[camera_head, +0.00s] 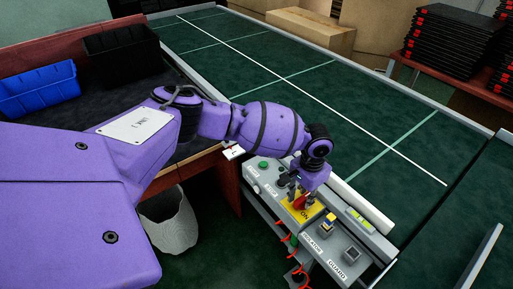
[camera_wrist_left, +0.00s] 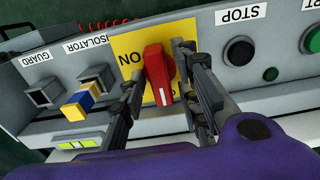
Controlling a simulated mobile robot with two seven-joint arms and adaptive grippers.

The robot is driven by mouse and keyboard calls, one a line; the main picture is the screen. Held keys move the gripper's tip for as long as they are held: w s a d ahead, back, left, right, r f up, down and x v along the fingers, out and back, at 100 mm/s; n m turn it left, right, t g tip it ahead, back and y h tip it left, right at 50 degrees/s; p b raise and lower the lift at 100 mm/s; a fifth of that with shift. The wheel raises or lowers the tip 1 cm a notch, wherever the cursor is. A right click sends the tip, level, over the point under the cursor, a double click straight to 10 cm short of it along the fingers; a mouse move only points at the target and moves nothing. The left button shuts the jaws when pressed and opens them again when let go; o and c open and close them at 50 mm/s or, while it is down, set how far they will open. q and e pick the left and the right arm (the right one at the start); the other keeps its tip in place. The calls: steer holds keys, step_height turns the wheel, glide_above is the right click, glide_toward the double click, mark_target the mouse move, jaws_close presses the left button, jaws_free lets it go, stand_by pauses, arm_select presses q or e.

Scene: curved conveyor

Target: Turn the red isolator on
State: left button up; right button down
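The red isolator handle (camera_wrist_left: 157,75) stands on a yellow plate (camera_wrist_left: 128,43) on the grey control panel, with its long side running up and down in the left wrist view. The plate's lettering is partly covered. My left gripper (camera_wrist_left: 160,92) is open, with one finger on each side of the handle. A gap shows between the handle and the left finger; the right finger is close, and I cannot tell if it touches. In the head view my left gripper (camera_head: 299,188) is over the yellow plate (camera_head: 303,216) and partly hides the handle (camera_head: 299,203). My right gripper is not in view.
Beside the plate are a blue-and-yellow switch (camera_wrist_left: 84,103), a guard switch (camera_wrist_left: 42,94), a black stop button (camera_wrist_left: 239,50) and a green button (camera_wrist_left: 271,74). The green conveyor (camera_head: 290,90) lies behind the panel. A bin (camera_head: 172,222) stands below my left arm.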

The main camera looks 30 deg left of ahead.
arm_select(q)
jaws_close()
steer(key=shift+r+m, duration=0.1)
steer(key=shift+m, duration=0.2)
steer(key=m, duration=0.2)
steer(key=shift+w+d+m+p, duration=0.1)
steer(key=shift+m+p, duration=0.2)
steer(key=m, duration=0.3)
steer(key=shift+m, duration=0.3)
steer(key=m, duration=0.5)
steer(key=shift+r+m, duration=0.1)
steer(key=shift+m, duration=0.2)
steer(key=m, duration=0.3)
steer(key=shift+w+m, duration=0.1)
steer(key=shift+m, duration=1.1)
steer(key=shift+d, duration=0.1)
